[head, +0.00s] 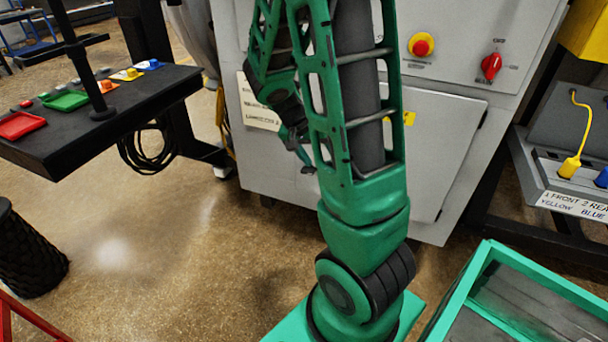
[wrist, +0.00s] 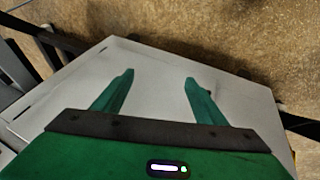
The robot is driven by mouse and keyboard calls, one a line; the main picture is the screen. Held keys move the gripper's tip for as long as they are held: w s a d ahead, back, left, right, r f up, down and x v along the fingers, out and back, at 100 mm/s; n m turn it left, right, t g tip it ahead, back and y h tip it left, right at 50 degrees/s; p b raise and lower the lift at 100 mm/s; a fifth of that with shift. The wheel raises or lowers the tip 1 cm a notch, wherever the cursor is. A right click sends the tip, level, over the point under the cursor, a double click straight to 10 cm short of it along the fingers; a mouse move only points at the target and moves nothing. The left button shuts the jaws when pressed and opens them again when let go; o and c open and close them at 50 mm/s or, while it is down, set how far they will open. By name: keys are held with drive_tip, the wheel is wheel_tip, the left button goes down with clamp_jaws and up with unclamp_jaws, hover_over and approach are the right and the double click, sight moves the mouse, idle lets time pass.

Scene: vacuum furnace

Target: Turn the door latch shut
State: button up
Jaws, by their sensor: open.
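My gripper (wrist: 160,76) shows in the wrist view with its two green fingers spread apart and nothing between them. The fingers lie over a plain pale grey panel (wrist: 150,95); I cannot tell how far off it is. In the head view my green arm stands in front of a grey cabinet (head: 455,125) and hides its middle. I cannot make out a door latch in either view. It may be hidden behind my arm or out of frame.
The cabinet bears a red push button (head: 421,45) and a red rotary switch (head: 491,66). A dark table (head: 150,95) with coloured trays stands left. A yellow plug (head: 569,167) is at right. A green-framed bin (head: 470,290) is at lower right.

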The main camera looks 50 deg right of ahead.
drive_tip(key=w+d+f+m+t+h, duration=0.1)
drive_tip(key=w+d+f+h, duration=0.5)
drive_tip(key=w+f, duration=0.55)
drive_tip(key=n+t+h, duration=0.2)
drive_tip(key=t, duration=0.3)
approach(306, 172)
drive_tip(key=x, duration=1)
drive_tip(key=shift+r, duration=0.15)
